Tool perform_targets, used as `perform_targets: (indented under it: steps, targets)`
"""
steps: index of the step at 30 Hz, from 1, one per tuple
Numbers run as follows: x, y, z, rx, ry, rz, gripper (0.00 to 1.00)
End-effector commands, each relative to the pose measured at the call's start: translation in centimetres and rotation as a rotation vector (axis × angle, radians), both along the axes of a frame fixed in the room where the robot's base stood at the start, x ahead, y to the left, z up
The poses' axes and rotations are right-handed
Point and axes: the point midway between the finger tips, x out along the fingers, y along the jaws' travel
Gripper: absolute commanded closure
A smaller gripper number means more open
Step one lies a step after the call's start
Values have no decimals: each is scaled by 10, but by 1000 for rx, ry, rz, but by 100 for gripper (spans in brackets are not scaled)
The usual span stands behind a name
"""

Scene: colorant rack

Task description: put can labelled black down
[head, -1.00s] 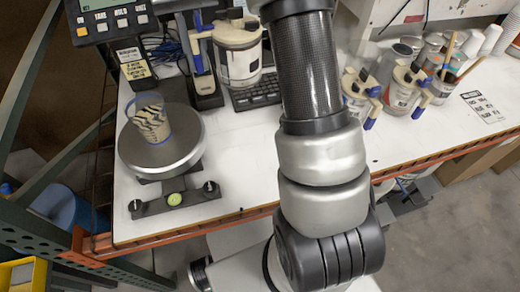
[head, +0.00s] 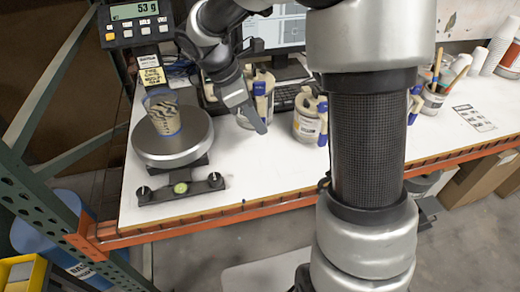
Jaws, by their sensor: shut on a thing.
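My gripper (head: 262,128) is at the middle left, low over the white table, reaching in from the upper left. It is shut on a can (head: 264,98) with a cream and blue clamp handle. My gripper hides part of this can. Its label cannot be read, and I cannot tell whether its base touches the table.
Another clamped can (head: 308,118) stands close to the right. My arm hides the table's middle right. Bare tabletop (head: 262,172) lies in front.

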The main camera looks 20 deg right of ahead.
Motion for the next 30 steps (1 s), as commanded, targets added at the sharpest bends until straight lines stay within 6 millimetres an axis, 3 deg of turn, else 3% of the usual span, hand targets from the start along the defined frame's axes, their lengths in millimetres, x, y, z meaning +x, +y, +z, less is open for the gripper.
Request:
perform_targets:
  steps: [7,16,21,30]
  targets:
    - [0,0,-42,0,1,10,100]
    - [0,0,-66,0,1,7,100]
    - [0,0,-89,0,2,7,100]
    - [1,0,-95,0,-2,7,100]
